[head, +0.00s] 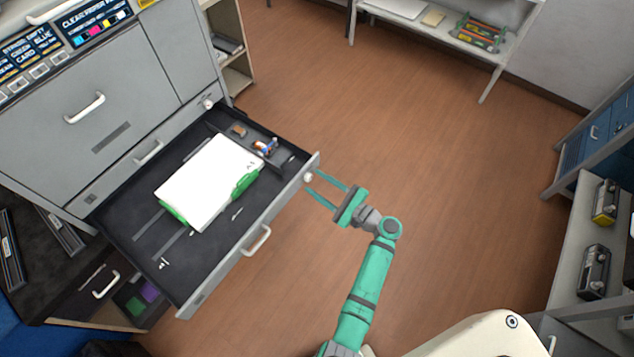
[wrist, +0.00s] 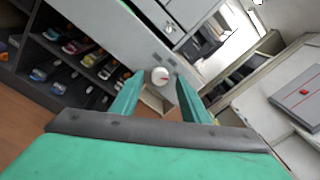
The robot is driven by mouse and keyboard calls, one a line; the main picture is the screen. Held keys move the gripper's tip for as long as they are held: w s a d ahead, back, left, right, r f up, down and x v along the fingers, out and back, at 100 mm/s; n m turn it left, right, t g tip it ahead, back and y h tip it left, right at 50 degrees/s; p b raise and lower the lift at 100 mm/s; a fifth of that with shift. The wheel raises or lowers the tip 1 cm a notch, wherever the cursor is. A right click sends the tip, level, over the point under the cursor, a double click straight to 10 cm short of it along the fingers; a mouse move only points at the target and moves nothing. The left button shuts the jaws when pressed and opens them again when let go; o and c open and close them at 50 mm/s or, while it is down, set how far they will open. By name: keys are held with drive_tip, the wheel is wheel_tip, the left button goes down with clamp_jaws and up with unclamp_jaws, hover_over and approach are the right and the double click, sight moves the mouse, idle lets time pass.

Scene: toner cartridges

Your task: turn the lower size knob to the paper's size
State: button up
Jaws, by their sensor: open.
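The lower size knob (head: 308,178) is a small white dial on the front of the pulled-out lower drawer, near its right end. White paper (head: 208,180) lies in the drawer between green guides (head: 246,180).
The open drawer (head: 187,311) juts into the room, with a handle (head: 257,241) on its front. Small loose items (head: 265,147) lie in the drawer's side tray. The wooden floor (head: 430,130) to the right is clear.

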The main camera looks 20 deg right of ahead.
drive_tip(key=shift+w+a, duration=0.2)
drive_tip(key=shift+w, duration=0.25)
clamp_jaws()
drive_tip(key=shift+n, duration=0.3)
drive_tip(key=n, duration=0.4)
drive_tip(key=shift+n, duration=0.3)
drive_tip(key=shift+f+n, duration=0.1)
drive_tip(key=shift+n, duration=2.2)
